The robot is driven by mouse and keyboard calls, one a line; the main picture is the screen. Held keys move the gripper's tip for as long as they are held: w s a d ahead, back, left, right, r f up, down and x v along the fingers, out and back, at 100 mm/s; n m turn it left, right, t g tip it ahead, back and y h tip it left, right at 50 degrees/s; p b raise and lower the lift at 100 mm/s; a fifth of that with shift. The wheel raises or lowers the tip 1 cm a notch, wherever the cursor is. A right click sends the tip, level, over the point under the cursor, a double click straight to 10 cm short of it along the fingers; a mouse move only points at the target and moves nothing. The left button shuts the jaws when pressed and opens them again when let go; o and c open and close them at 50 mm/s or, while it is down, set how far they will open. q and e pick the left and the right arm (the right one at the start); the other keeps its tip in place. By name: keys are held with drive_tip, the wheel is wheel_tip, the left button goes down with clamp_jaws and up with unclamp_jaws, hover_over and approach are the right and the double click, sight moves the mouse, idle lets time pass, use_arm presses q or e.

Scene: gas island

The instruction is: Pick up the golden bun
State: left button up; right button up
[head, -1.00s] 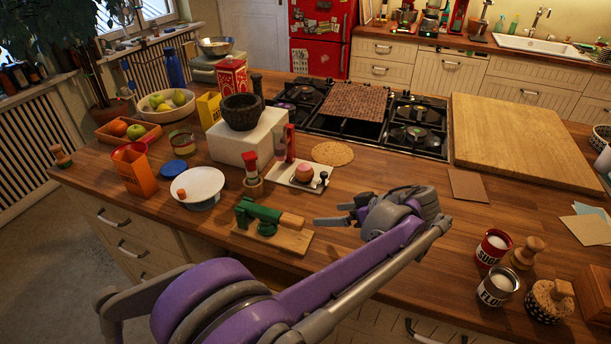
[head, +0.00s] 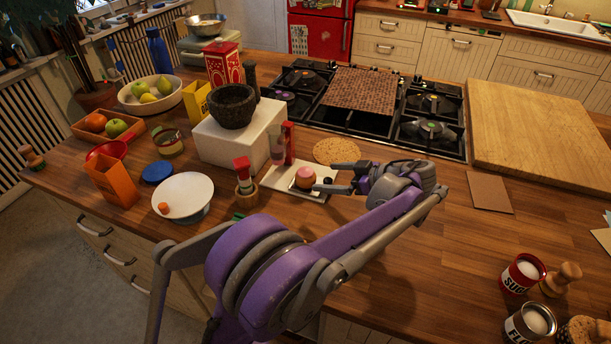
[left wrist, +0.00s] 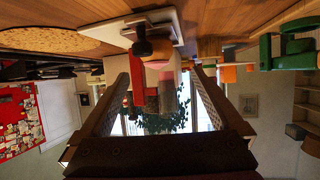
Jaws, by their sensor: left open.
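The bun (head: 305,177), rounded with a pinkish top, sits on a small dark base on a white tray (head: 312,193). A small dark knob stands just right of it. My left gripper (head: 335,178) is open and empty, just right of the bun with its fingers pointing left toward it. In the left wrist view, which looks upside down, the bun (left wrist: 158,62) shows beyond and between the open fingers, partly behind the dark knob (left wrist: 142,46). I cannot tell whether the gripper touches the knob. My right gripper is not in view.
A round cork mat (head: 337,151) lies behind the tray.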

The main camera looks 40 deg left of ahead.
sight(313, 176)
use_arm(q)
drive_tip(key=x, duration=0.8)
drive_tip(key=shift+w+d+f, duration=0.15)
drive_tip(key=shift+w+f, duration=0.2)
drive_tip(key=shift+w, duration=0.05)
drive_tip(key=shift+r, duration=0.1)
drive_tip(key=c, duration=1.3)
